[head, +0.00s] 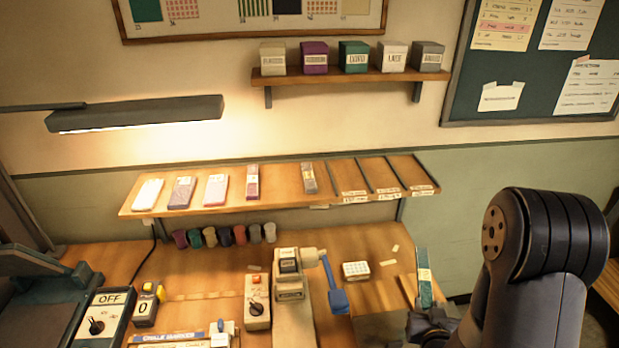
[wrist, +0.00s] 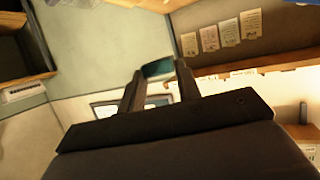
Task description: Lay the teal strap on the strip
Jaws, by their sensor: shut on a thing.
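The teal strap (head: 424,279) stands nearly upright at the lower right of the head view, with a pale yellow label on it. My gripper (head: 428,318) is shut on its lower part. In the wrist view, a teal end of the strap (wrist: 158,68) shows between the two fingertips of my gripper (wrist: 158,82). The long sloped wooden strip (head: 275,194) is on the wall, up and left of my gripper. Several straps lie on its left and middle parts. Its right part has dark dividers and small labels, with bare wood between them. The strap is apart from it.
A workbench (head: 370,240) below carries a small stamping device (head: 290,275) with a blue handle, a switch box (head: 257,300) and a row of coloured spools (head: 225,236). A shelf of boxes (head: 350,74) hangs above. A lamp (head: 135,113) juts out at left.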

